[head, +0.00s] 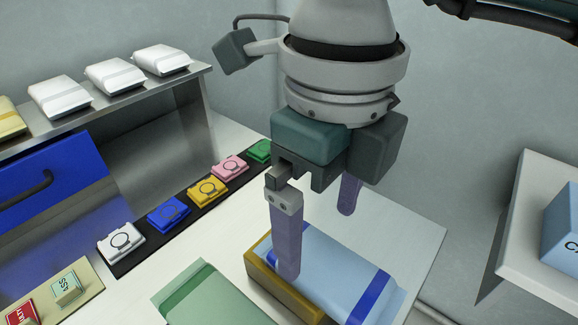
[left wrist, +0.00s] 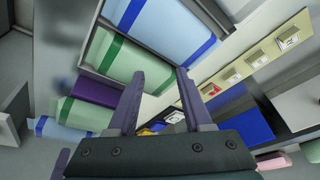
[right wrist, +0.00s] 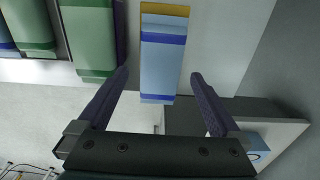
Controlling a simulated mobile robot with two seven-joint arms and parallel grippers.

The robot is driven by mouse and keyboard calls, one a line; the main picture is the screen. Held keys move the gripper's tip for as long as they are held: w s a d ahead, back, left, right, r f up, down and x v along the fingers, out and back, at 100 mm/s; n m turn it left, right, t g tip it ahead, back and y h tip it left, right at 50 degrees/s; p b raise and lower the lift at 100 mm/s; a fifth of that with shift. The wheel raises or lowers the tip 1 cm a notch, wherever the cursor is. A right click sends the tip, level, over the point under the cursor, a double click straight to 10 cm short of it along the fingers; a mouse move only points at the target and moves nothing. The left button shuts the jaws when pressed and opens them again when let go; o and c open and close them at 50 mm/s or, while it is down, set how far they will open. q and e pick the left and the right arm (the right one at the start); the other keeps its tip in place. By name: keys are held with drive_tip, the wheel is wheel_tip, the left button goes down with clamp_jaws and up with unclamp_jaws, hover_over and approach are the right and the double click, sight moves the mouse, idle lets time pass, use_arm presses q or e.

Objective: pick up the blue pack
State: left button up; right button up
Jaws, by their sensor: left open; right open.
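The blue pack (head: 335,268) is light blue with dark blue bands. It lies along a yellow-tan piece (head: 262,278) on the white table in the head view. My right gripper (head: 318,243) is open above the pack, one finger in front of it and one behind. The right wrist view shows the pack (right wrist: 163,72) between the open fingers (right wrist: 159,75), with no visible contact. My left gripper (left wrist: 160,75) is open and empty in the left wrist view; it is not in the head view. A light blue pack with blue bands (left wrist: 170,28) lies beyond its fingertips.
A green pack (head: 210,296) lies left of the blue pack. Coloured switches, such as a yellow one (head: 207,190), line a black strip. White packs (head: 115,75) sit on a metal shelf. A white ledge (head: 530,225) holds a blue box (head: 562,222) at right.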

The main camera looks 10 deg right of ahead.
sight(320, 259)
wheel_tip(320, 259, down, 6)
drive_tip(key=shift+d+r, duration=0.15)
drive_tip(key=shift+r, duration=0.1)
drive_tip(key=shift+r, duration=0.1)
drive_tip(key=c, duration=1.4)
